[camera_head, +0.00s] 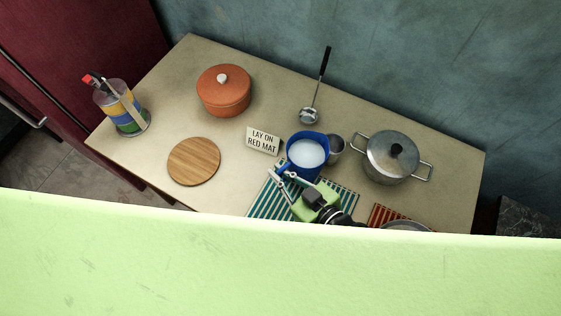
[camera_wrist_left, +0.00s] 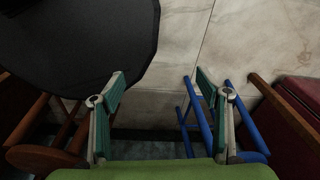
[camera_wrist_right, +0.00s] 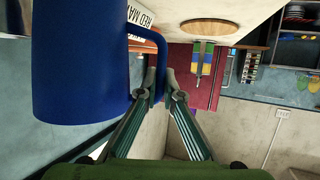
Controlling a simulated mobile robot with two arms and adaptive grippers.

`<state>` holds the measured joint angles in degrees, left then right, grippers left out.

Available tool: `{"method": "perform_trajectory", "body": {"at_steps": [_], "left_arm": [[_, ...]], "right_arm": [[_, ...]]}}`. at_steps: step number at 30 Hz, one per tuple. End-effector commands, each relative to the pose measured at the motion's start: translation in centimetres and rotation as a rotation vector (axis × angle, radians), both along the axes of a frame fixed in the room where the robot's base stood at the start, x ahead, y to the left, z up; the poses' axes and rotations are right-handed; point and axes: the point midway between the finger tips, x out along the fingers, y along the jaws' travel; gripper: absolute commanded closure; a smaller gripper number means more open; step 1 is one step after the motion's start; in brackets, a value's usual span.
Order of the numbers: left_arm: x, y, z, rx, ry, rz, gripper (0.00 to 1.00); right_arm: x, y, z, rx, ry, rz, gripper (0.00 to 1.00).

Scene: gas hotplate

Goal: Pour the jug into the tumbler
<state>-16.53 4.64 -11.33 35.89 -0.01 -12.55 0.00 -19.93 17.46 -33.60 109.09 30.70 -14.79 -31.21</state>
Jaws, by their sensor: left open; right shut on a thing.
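The blue jug (camera_head: 292,163) with white liquid inside is left of the small grey metal tumbler (camera_head: 337,144) in the head view and hides part of its near left side. I cannot tell whether the jug touches the tumbler. My right gripper (camera_head: 286,179) is shut on the jug's handle. In the right wrist view the jug (camera_wrist_right: 80,60) fills the upper left, with its handle (camera_wrist_right: 162,45) at the fingertips (camera_wrist_right: 158,88).
A steel pot (camera_head: 388,160) stands right of the tumbler. A ladle (camera_head: 317,90) lies behind. A sign (camera_head: 263,140), wooden board (camera_head: 193,161) and orange pot (camera_head: 223,92) are to the left. A teal striped mat (camera_head: 262,203) and a red striped mat (camera_head: 381,214) lie in front.

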Motion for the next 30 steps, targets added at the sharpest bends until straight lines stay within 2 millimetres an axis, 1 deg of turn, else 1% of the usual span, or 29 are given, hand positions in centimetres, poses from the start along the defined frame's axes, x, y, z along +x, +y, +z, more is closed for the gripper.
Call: {"method": "perform_trajectory", "body": {"at_steps": [1,5,9,12,16,21,24,30], "left_arm": [[-0.3,-0.1,0.0,-0.001,0.004,0.000,0.31],[-1.1,-0.2,-0.1,-0.002,0.016,-0.001,0.31],[-2.5,-0.1,-0.3,0.000,0.034,-0.003,0.31],[-3.0,-0.1,-0.4,0.000,0.041,-0.003,0.31],[-2.6,-0.1,-0.5,0.000,0.037,-0.003,0.31],[-1.0,-0.2,-0.3,-0.002,0.015,-0.003,0.31],[-0.4,-0.3,-0.3,-0.004,0.005,-0.003,0.31],[-0.7,-0.2,-0.3,-0.003,0.010,-0.002,0.31]], "right_arm": [[0.2,-0.1,0.4,0.008,-0.002,-0.001,1.00],[0.5,-0.4,0.9,0.037,0.027,-0.003,1.00],[1.0,-0.9,1.8,0.090,0.078,-0.001,1.00],[1.4,-1.2,2.7,0.141,0.127,-0.002,1.00],[2.0,-1.8,3.8,0.211,0.197,-0.002,1.00],[1.9,-1.7,3.7,0.212,0.201,-0.002,1.00],[1.9,-1.7,3.7,0.212,0.200,-0.002,1.00],[1.9,-1.7,3.7,0.211,0.199,-0.003,1.00]]}}
